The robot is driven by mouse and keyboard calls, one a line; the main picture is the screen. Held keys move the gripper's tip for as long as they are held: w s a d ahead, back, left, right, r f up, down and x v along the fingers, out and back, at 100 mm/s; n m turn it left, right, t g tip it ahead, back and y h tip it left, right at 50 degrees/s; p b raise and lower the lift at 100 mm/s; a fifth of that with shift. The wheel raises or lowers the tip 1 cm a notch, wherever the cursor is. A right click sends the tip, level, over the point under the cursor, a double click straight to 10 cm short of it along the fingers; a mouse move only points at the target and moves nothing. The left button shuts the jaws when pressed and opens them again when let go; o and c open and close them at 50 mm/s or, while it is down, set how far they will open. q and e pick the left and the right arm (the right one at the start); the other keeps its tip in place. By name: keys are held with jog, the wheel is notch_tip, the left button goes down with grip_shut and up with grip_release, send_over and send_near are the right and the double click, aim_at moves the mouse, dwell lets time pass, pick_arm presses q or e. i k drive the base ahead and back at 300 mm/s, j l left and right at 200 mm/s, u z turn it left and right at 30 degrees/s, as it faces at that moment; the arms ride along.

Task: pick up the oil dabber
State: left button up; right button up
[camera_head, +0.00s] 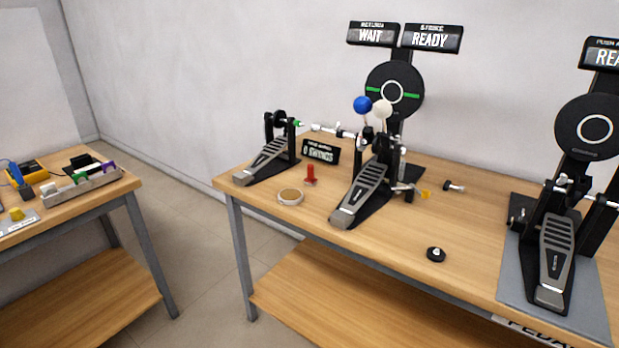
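No label marks the oil dabber, and I cannot tell for sure which object it is. A small red upright piece (310,175) stands on the middle table (458,215), left of the centre pedal. A shallow round dish (291,196) with a tan inside and a pale rim lies near the table's front left edge, in front of the red piece. A black disc with a white knob (436,254) lies near the front edge, right of the centre pedal. Neither of my grippers is in view.
The centre pedal (360,194) has blue and white balls before a round target. A smaller pedal (265,160) stands left, another (555,262) right on a grey mat. A sign reads "0 SWINGS" (320,152). A second table (130,182) with a tray stands left, across a floor gap.

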aim_at(311, 181)
jog(key=z, duration=0.45)
jog(key=i+j+z, duration=0.2)
jog(key=j+z, duration=0.15)
jog(key=j, duration=0.2)
jog(key=i+j+z, duration=0.3)
jog(key=j, duration=0.5)
jog(key=i+j, duration=0.1)
jog(key=j, duration=0.5)
jog(key=i+j+z, duration=0.15)
jog(key=j, duration=0.5)
